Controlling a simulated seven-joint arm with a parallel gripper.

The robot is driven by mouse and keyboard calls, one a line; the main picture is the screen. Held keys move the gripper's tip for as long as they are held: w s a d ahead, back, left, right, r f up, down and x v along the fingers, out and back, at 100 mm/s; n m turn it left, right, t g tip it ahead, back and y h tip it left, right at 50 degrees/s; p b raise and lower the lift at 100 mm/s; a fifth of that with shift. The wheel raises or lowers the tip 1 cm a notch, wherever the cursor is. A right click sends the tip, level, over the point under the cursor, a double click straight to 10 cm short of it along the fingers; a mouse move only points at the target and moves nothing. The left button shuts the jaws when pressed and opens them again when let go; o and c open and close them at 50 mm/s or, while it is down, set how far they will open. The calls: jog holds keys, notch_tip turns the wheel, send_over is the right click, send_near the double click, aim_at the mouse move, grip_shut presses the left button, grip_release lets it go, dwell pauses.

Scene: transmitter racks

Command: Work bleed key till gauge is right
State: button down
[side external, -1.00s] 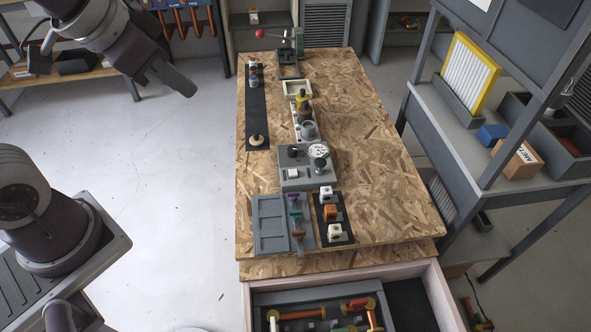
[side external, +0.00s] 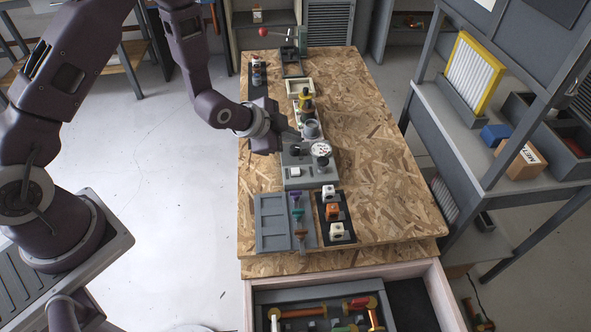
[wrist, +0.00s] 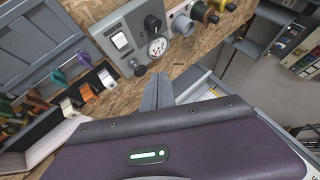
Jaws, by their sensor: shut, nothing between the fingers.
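A grey panel box (side external: 305,180) on the bench carries a round white gauge (side external: 320,149), dark knobs and a white switch (side external: 295,171). In the wrist view the gauge (wrist: 157,48) sits between an upper black knob (wrist: 152,24) and a lower black knob (wrist: 138,70). The gauge needle is too small to read. I cannot tell which part is the bleed key. My gripper (side external: 298,134) is shut and empty beside the back left of the panel. In the wrist view its closed fingers (wrist: 158,76) point toward the panel, apart from the gauge.
A grey tray (side external: 271,222) and a rack of coloured handles (side external: 297,212) lie in front of the panel. White and orange blocks (side external: 332,211) stand beside them. Yellow and grey fittings (side external: 306,100) stand behind. The bench's right side is clear. A drawer (side external: 405,305) is open in front.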

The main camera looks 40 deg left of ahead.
aim_at(293, 172)
jog(key=shift+f, duration=4.4)
jog(key=shift+f, duration=0.4)
jog(key=shift+f, duration=0.45)
jog(key=shift+r, duration=0.15)
dwell(0.8)
jog(key=shift+r, duration=0.7)
jog(key=shift+r, duration=0.15)
jog(key=shift+r, duration=2.4)
